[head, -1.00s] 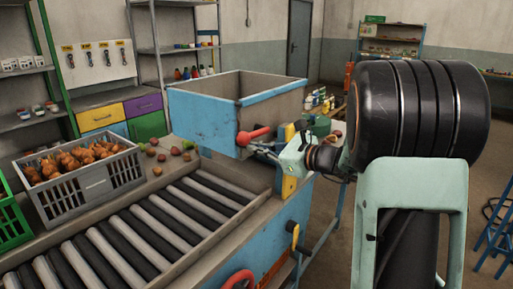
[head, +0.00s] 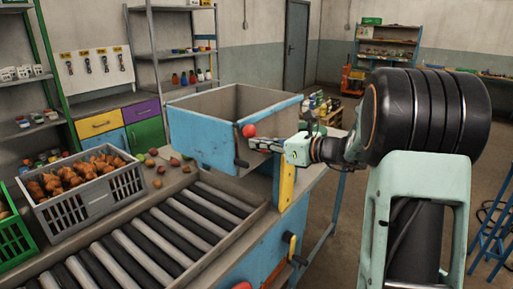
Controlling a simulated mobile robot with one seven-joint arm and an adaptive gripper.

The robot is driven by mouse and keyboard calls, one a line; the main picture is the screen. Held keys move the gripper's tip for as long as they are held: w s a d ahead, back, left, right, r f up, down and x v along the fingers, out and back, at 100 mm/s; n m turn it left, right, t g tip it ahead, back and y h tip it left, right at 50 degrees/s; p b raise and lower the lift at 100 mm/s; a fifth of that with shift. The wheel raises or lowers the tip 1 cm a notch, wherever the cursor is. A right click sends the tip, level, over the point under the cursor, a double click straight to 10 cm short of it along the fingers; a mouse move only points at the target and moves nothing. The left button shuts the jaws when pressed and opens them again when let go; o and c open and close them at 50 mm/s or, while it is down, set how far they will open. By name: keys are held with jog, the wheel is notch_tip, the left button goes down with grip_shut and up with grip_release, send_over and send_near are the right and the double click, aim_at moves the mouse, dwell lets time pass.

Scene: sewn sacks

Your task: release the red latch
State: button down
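The red latch (head: 249,131) shows as a small round red end at the near right corner of the blue metal bin (head: 200,141). My gripper (head: 256,144) reaches in from the right, with its fingertips just below and beside the red end. The fingers are small and partly overlap the latch, so I cannot tell whether they touch or grip it. A dark lever-like piece (head: 240,161) sits on the bin's corner below the red end.
A roller conveyor (head: 150,240) runs in front of the bin. A grey crate of brown produce (head: 90,205) stands at left, beside a green crate (head: 14,232). A yellow upright piece (head: 287,187) stands close under my gripper.

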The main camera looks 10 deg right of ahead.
jog(key=shift+w+d+r, duration=0.1)
jog(key=shift+w+r, duration=0.05)
jog(key=shift+r, duration=0.45)
jog(key=shift+w, duration=0.1)
